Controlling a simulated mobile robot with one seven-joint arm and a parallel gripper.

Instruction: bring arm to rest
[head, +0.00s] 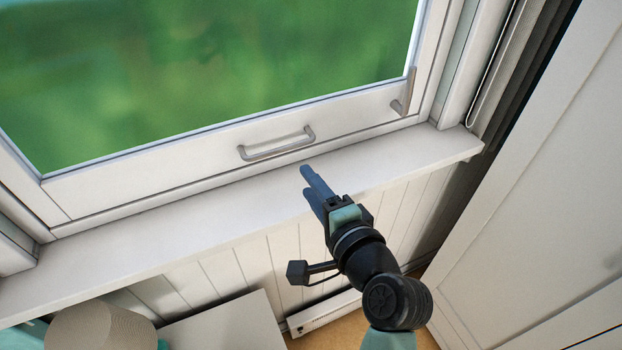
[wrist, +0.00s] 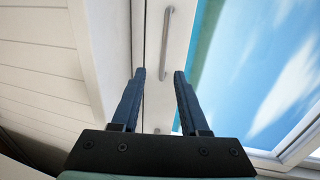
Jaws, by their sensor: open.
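My gripper (head: 309,186) has two blue fingers and reaches over the white window sill (head: 190,226), below the window handle in the head view. In the wrist view, the fingers of my gripper (wrist: 159,72) stand apart with nothing between them. The grey bar handle (head: 277,144) on the window's lower frame is a short way beyond the fingertips. The handle also shows in the wrist view (wrist: 166,43), ahead of the fingers and apart from them.
The window (head: 200,80) looks shut. A second handle (head: 405,92) is at its right side. A white door or cabinet panel (head: 545,190) stands close on the right. A beige round object (head: 100,326) and a pale flat panel (head: 225,325) are at the lower left.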

